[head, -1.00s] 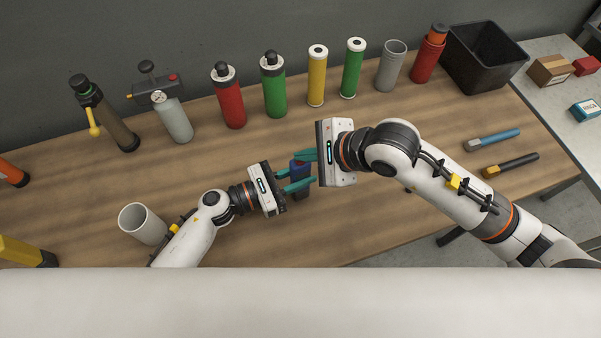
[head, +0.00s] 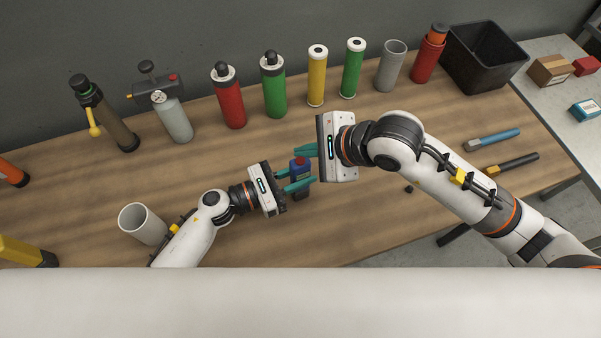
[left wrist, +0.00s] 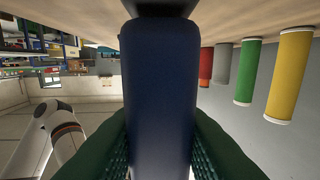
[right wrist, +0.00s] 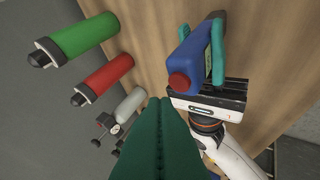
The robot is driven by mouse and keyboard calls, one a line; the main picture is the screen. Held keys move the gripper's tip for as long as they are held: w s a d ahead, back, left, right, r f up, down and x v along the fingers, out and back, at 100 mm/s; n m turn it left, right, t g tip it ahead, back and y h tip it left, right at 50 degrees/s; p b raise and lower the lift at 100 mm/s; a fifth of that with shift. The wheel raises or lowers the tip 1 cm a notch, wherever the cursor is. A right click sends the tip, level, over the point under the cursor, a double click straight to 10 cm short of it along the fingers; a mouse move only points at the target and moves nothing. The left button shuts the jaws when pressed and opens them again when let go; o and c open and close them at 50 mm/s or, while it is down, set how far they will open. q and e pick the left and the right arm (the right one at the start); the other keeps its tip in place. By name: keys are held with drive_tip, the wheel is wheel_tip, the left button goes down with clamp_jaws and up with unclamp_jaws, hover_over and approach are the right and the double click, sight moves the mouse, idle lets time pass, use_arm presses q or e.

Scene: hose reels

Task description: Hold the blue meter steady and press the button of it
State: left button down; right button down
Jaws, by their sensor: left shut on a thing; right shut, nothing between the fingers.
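The blue meter (head: 299,178) stands between the teal fingers of my left gripper (head: 296,184), which is shut on it. In the left wrist view the meter's plain blue side (left wrist: 160,90) fills the middle, with a dark base at the top. In the right wrist view the meter (right wrist: 186,62) shows its red button (right wrist: 180,82) and a small display, partly hidden by a finger. My right gripper (head: 308,151) is shut and empty, just behind and above the meter. Its fingertips (right wrist: 160,102) are apart from the red button in the right wrist view.
Several red, green and yellow cylinders (head: 317,77) line the back of the table. A grey cup (head: 142,224) stands left of my left arm. A black bin (head: 484,57) is at the back right. Two tools (head: 492,140) lie at the right. The front middle table is clear.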

sight(306, 165)
wheel_tip(306, 165, up, 5)
drive_tip(key=shift+r, duration=0.2)
idle(0.3)
use_arm(q)
drive_tip(key=c, duration=1.1)
unclamp_jaws()
drive_tip(key=shift+a, duration=0.1)
